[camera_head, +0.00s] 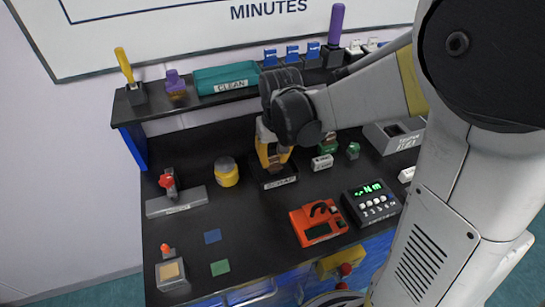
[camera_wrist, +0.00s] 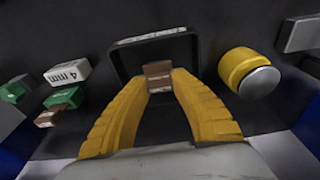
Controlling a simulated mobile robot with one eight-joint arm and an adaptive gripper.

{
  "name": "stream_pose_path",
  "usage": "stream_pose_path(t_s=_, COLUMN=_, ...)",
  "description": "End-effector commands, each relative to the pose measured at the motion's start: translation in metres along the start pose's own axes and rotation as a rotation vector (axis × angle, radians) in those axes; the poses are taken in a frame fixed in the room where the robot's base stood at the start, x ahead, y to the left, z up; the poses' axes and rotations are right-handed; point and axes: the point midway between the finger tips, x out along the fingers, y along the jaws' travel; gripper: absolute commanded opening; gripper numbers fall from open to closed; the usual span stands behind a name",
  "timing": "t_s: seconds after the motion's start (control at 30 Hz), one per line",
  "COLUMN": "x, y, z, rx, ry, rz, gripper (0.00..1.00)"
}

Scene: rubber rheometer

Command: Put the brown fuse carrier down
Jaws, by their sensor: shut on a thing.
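My gripper (camera_head: 274,160) has yellow fingers and is over the black tray labelled SCRAP (camera_head: 280,184). In the wrist view, my gripper (camera_wrist: 155,82) is shut on the small brown fuse carrier (camera_wrist: 158,76), held between the fingertips. The carrier has a pale band low on its face. The fingers and carrier overlap the tray (camera_wrist: 118,66) in the wrist view. I cannot tell whether the carrier touches the tray floor. In the head view the fingers mostly hide the carrier.
A yellow round container (camera_head: 227,172) stands left of the tray. A white 4 mm block (camera_head: 322,162) and green pieces (camera_head: 353,150) are to its right. An orange meter (camera_head: 319,223) and a black display box (camera_head: 372,203) stand in front.

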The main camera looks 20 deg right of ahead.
Motion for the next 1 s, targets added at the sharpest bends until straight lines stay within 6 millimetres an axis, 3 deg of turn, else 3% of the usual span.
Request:
stream_pose_path(t_s=0.13, x=0.004, y=0.000, z=0.001, rx=0.000, ry=0.000, rz=0.000, gripper=0.00)
stream_pose_path(t_s=0.17, x=0.004, y=0.000, z=0.001, rx=0.000, ry=0.000, rz=0.000, gripper=0.34)
stream_pose_path(t_s=0.2, x=0.003, y=0.000, z=0.000, rx=0.000, ry=0.000, rz=0.000, gripper=0.46)
stream_pose_path(t_s=0.5, x=0.002, y=0.000, z=0.000, rx=0.000, ry=0.000, rz=0.000, gripper=0.46)
stream_pose_path(t_s=0.63, x=-0.008, y=0.000, z=0.000, rx=0.000, ry=0.000, rz=0.000, gripper=0.46)
stream_pose_path(t_s=1.0, x=-0.089, y=0.000, z=0.000, rx=0.000, ry=0.000, rz=0.000, gripper=0.46)
